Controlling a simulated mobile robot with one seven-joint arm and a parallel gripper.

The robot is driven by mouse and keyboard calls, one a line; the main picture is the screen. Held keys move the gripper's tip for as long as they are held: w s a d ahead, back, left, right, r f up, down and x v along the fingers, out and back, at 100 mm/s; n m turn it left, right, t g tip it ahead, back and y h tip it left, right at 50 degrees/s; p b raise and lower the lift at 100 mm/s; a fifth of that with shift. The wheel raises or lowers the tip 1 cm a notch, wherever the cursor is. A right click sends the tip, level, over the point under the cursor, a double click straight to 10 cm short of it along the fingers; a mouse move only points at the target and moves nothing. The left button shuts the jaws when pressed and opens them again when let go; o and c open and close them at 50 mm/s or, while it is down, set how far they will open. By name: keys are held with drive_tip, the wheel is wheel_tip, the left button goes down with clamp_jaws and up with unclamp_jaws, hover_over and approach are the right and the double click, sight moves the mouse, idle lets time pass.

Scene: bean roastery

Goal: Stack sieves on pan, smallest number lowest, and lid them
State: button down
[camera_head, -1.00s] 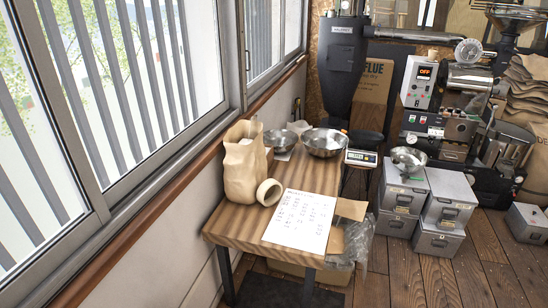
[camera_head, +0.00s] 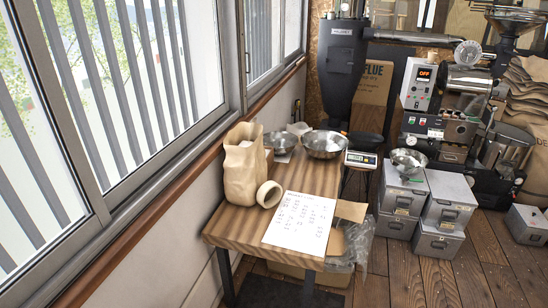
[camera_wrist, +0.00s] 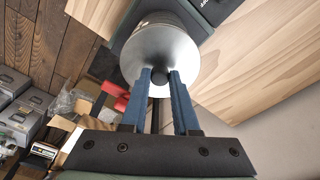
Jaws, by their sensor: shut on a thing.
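In the wrist view my gripper (camera_wrist: 160,77) has two blue fingers shut on the dark knob of a round silver metal lid (camera_wrist: 143,52). The lid faces me with its knob side. Part of a round metal body shows just beyond the lid's far edge; I cannot tell whether the lid touches it. What lies under the lid is hidden, so sieve numbers and the pan cannot be read or made out. My gripper does not show in the head view.
Beyond the lid are a pale wooden surface (camera_wrist: 254,60) and a red item (camera_wrist: 112,95). Metal boxes (camera_head: 448,200) stand on the floor.

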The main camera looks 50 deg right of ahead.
drive_tip(key=shift+f+b, duration=0.4)
drive_tip(key=shift+f, duration=0.2)
idle(0.4)
drive_tip(key=c, duration=0.9)
unclamp_jaws()
drive_tip(key=shift+c, duration=0.2)
drive_tip(key=shift+r, duration=0.1)
wheel_tip(320, 180, up, 11)
drive_tip(key=s+p, duration=0.1)
drive_tip(key=p, duration=0.7)
drive_tip(key=shift+a, duration=0.4)
